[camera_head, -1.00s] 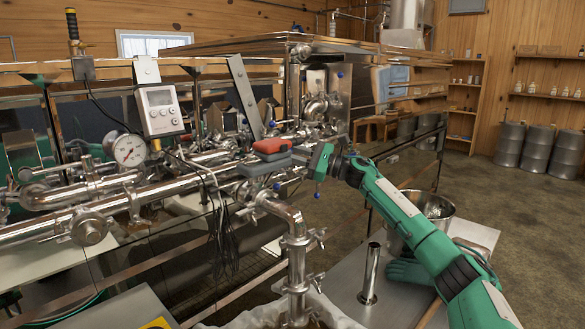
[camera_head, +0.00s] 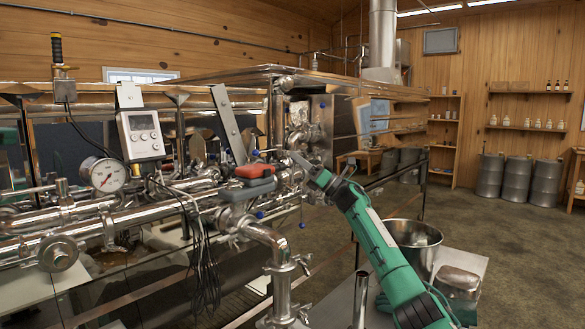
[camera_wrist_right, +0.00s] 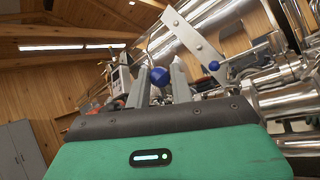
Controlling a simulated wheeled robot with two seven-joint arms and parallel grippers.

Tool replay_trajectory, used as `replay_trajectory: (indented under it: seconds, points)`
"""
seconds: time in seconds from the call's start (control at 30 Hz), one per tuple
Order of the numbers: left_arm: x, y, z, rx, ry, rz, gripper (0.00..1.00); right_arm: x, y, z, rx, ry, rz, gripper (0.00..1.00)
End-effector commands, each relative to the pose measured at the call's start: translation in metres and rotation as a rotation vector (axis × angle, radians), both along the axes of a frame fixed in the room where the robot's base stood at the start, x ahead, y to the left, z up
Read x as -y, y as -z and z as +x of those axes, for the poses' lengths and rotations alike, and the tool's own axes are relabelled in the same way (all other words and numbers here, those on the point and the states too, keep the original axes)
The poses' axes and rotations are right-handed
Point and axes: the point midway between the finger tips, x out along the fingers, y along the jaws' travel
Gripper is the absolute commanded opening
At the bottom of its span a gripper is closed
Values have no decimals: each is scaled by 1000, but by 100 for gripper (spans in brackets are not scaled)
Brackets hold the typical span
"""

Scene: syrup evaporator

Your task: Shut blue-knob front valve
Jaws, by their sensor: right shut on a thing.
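My right gripper (camera_head: 297,159) is at the valve cluster on the front of the steel evaporator piping. In the right wrist view its two fingers (camera_wrist_right: 160,87) stand on either side of a blue knob (camera_wrist_right: 159,76), and they are shut on it. In the head view the gripped knob is hard to make out behind the gripper. A second blue knob (camera_wrist_right: 213,66) on a lever sits to the right, outside the fingers. My left gripper is out of view.
A red and grey device (camera_head: 249,183) sits on the piping just left of my gripper. A dial gauge (camera_head: 104,174) and a digital meter (camera_head: 142,132) stand farther left. Open floor lies to the right.

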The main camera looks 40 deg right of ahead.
Motion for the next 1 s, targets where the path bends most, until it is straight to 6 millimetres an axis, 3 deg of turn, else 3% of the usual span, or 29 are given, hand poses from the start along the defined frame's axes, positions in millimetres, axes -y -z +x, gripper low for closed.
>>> replay_trajectory:
  seconds: [0.4, 0.97, 1.0]
  points:
    - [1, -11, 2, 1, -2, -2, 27, 20, 1, 2, -18, -58, 182, 0]
    - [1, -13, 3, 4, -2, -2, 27, 24, 1, 2, -22, -65, 208, 0]
    - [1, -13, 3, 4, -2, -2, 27, 24, 1, 2, -21, -65, 207, 30]
